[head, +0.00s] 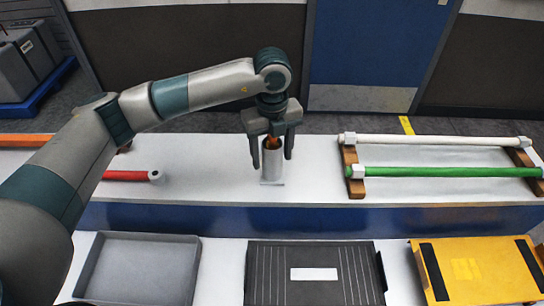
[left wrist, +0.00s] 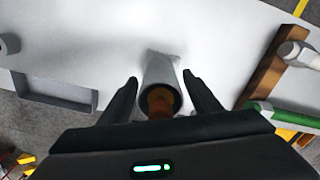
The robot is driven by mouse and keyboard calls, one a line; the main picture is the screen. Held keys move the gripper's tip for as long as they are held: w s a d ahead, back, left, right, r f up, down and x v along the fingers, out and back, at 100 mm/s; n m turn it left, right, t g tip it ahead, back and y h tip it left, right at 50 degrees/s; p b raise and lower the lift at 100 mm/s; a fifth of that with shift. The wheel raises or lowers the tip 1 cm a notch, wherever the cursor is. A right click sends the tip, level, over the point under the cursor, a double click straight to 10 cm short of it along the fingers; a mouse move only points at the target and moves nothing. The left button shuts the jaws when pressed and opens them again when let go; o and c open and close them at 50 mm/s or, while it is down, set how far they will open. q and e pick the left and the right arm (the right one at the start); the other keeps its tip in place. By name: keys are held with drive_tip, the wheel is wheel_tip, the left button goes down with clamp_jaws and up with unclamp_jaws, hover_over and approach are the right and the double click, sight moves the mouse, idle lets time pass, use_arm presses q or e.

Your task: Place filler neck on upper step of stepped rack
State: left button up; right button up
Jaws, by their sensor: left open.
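A silver cylinder with an orange-brown inside, which looks like the filler neck (head: 272,168), stands upright on the white raised surface (head: 215,165). In the left wrist view the filler neck (left wrist: 159,70) shows its open end towards the camera. My left gripper (head: 271,160) is above it, pointing down, with one finger on each side. The fingers are open, and gaps show beside the cylinder in the left wrist view (left wrist: 160,78). I cannot tell for sure which part is the stepped rack; the raised surface has a blue front above a lower white level. My right gripper is not in view.
White (head: 430,140) and green (head: 440,172) tubes lie across wooden supports (head: 352,172) at right. A red tube (head: 125,176) lies at left. A grey tray (head: 140,236), a black ribbed case (head: 345,262) and a yellow case (head: 470,265) stand in front, lower down.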

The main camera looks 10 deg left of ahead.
use_arm(q)
wheel_tip(320, 180, up, 9)
drive_tip(key=b, duration=0.2)
drive_tip(key=shift+r+b, duration=0.2)
drive_tip(key=shift+b, duration=0.2)
drive_tip(key=shift+r, duration=0.75)
drive_tip(key=shift+d, duration=0.1)
